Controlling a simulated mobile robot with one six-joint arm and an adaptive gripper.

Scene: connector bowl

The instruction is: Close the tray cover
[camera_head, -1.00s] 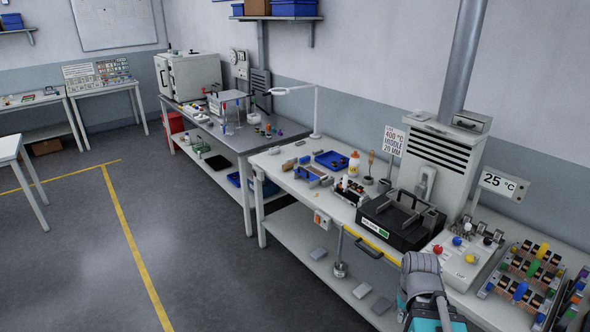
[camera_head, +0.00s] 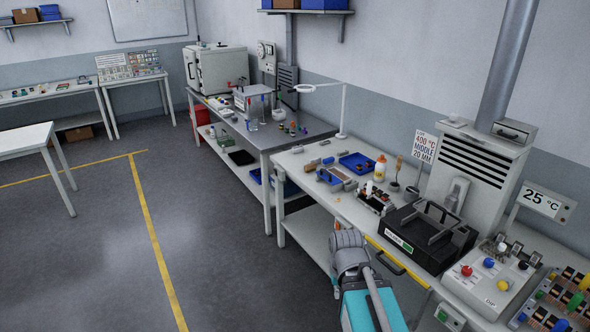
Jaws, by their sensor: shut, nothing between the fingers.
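A black box-like unit (camera_head: 425,235), with a frame of raised bars on top and a green and white label on its front, stands near the bench's front edge. It may be the tray with its cover, but I cannot tell how far its cover is open. A yellow bar (camera_head: 397,260) runs along the bench edge in front of it. My arm, grey and teal, rises from the bottom of the picture to the left of the unit. My gripper does not show; it is hidden or out of frame.
A grey vented cabinet (camera_head: 478,170) stands behind the unit. A panel with coloured knobs (camera_head: 492,277) is to its right. The floor at left is clear.

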